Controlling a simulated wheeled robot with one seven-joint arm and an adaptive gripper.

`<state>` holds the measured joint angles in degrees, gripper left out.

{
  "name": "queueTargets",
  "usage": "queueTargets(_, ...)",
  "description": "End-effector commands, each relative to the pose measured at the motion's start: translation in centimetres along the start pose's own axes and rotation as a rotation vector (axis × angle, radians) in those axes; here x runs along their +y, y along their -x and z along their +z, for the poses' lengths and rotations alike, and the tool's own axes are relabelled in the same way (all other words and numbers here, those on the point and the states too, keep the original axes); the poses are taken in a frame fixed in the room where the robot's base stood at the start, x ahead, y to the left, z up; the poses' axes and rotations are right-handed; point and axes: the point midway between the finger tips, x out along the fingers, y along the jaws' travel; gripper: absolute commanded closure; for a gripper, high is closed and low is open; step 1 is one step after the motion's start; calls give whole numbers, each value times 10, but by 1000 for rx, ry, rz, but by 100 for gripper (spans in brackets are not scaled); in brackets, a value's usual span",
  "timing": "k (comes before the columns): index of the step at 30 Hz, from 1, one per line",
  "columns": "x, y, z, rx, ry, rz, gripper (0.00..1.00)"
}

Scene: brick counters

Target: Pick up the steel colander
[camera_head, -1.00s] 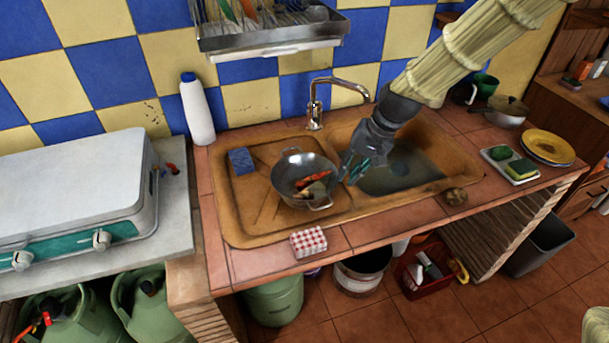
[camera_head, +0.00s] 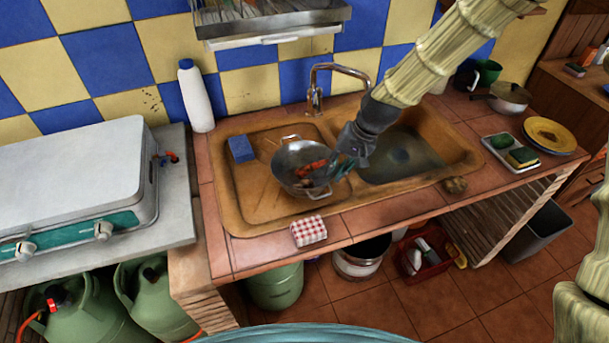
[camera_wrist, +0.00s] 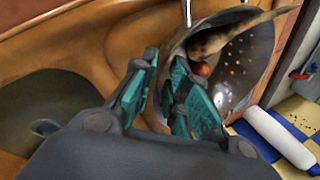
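The steel colander (camera_head: 284,172) sits on the left, drainboard side of the brown sink, with small handles at its rim. It holds reddish-orange and brownish food. In the wrist view the perforated colander (camera_wrist: 242,65) is tilted in the picture, with a long tan item and a red round one inside. My gripper (camera_head: 343,166) is at the colander's right rim. In the wrist view my gripper (camera_wrist: 165,90) has its teal fingers apart, with the near edge of the colander by the gap between them. Whether either finger touches the rim I cannot tell.
A faucet (camera_head: 315,98) stands behind the colander. A white bottle (camera_head: 196,98) stands at the wall, and a dish rack (camera_head: 275,27) hangs above.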

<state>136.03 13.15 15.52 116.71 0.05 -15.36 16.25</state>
Motion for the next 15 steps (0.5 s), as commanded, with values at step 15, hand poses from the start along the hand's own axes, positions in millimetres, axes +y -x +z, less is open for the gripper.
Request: queueTargets(15,-2,-39,0,-1,-1,1,84)
